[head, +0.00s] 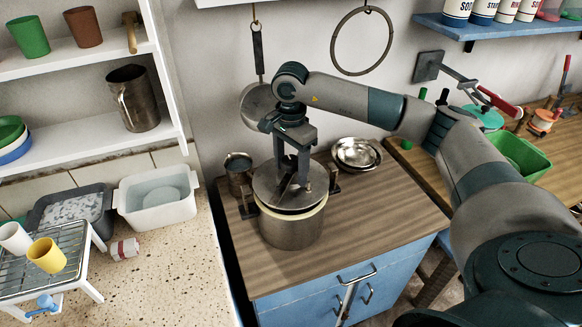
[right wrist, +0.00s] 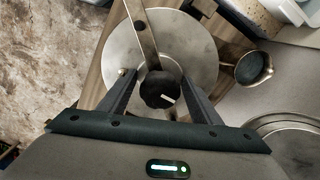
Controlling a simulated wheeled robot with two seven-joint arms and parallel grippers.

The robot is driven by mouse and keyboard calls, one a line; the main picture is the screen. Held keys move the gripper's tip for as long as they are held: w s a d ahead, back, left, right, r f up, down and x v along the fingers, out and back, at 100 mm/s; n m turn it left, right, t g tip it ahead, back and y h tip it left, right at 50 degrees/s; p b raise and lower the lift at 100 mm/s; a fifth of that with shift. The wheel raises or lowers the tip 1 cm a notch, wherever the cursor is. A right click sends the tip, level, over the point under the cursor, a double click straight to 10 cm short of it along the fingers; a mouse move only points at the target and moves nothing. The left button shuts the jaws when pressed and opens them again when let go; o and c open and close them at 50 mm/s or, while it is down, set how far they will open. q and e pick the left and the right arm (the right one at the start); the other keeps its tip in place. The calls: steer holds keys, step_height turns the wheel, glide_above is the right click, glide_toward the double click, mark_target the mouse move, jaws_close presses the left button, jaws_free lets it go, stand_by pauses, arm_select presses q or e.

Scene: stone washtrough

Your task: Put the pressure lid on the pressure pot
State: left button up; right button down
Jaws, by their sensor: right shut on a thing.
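The pressure pot (head: 291,232) is a round metal pot with side handles, standing upright on the wooden counter. The pressure lid (head: 266,192) is a flat grey metal disc over the pot's mouth. A cream ring shows below its front edge; whether the lid touches the rim all round I cannot tell. My right gripper (head: 294,184) is directly above the lid, shut on its dark knob. In the right wrist view the lid (right wrist: 195,45) fills the top middle, with its bar and knob (right wrist: 160,90) between the fingers. My left gripper is not in view.
A metal mug (head: 238,172) stands close behind the pot at left, and metal bowls (head: 356,154) at back right. A pan (head: 258,104) hangs on the wall behind. The wooden counter (head: 375,215) is clear right of the pot. A stone worktop (head: 180,280) lies left, across a gap.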

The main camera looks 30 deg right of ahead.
steer(key=shift+b, duration=0.45)
stand_by(1.0)
steer(key=shift+f+b, duration=0.85)
steer(key=shift+f, duration=0.05)
stand_by(0.3)
steer(key=shift+f+b, duration=0.35)
steer(key=shift+b, duration=0.5)
stand_by(1.6)
stand_by(0.3)
steer(key=c, duration=0.6)
jaws_free()
steer(key=o, duration=0.5)
steer(key=shift+a+f, duration=0.1)
steer(key=shift+f, duration=0.05)
steer(key=shift+o, duration=0.2)
steer(key=shift+s, duration=0.1)
